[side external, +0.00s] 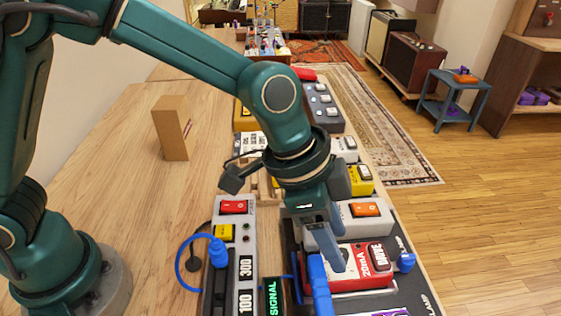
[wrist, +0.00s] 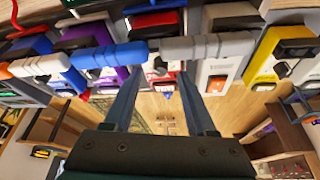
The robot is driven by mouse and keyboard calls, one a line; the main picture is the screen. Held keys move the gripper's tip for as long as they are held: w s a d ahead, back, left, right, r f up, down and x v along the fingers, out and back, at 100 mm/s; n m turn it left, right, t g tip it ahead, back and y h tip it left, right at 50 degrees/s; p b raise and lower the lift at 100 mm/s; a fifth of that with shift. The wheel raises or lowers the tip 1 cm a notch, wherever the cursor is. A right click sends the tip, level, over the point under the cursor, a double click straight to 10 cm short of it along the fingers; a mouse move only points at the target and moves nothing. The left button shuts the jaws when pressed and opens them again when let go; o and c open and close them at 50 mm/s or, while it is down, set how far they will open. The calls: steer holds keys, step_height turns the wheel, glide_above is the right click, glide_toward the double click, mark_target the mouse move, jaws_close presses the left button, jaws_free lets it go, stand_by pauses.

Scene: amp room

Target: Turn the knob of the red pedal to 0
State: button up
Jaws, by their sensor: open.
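My gripper (side external: 332,258) points down over the pedal's upper left part, fingers apart. In the wrist view, my gripper (wrist: 160,75) has its fingers spread on either side of a narrow strip of the red pedal (wrist: 174,75). A small dark round part, possibly the knob (wrist: 160,66), shows between the fingertips. I cannot read its setting. In the side view my gripper hides the knob area. I see nothing held, and contact is unclear.
A blue plug (side external: 320,287) stands close left of the red pedal, and another blue plug (side external: 406,262) is at its right. A white pedal with an orange switch (side external: 364,209) sits just behind. A grey power strip (side external: 244,262) lies left. A wooden block (side external: 170,128) stands on the open table.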

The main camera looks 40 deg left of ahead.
steer(key=shift+x, duration=1.1)
steer(key=shift+c, duration=0.4)
jaws_close()
steer(key=shift+n, duration=0.3)
steer(key=n, duration=0.2)
steer(key=n+t+y, duration=0.1)
steer(key=n, duration=0.1)
steer(key=shift+d+t, duration=0.15)
steer(key=shift+t, duration=0.15)
steer(key=shift+s+n+t+y, duration=0.15)
steer(key=shift+n+y, duration=0.25)
steer(key=shift+n, duration=0.65)
steer(key=shift+w+n+t+y, duration=0.15)
steer(key=shift+n+y, duration=0.25)
steer(key=shift+n, duration=0.65)
steer(key=shift+s, duration=0.1)
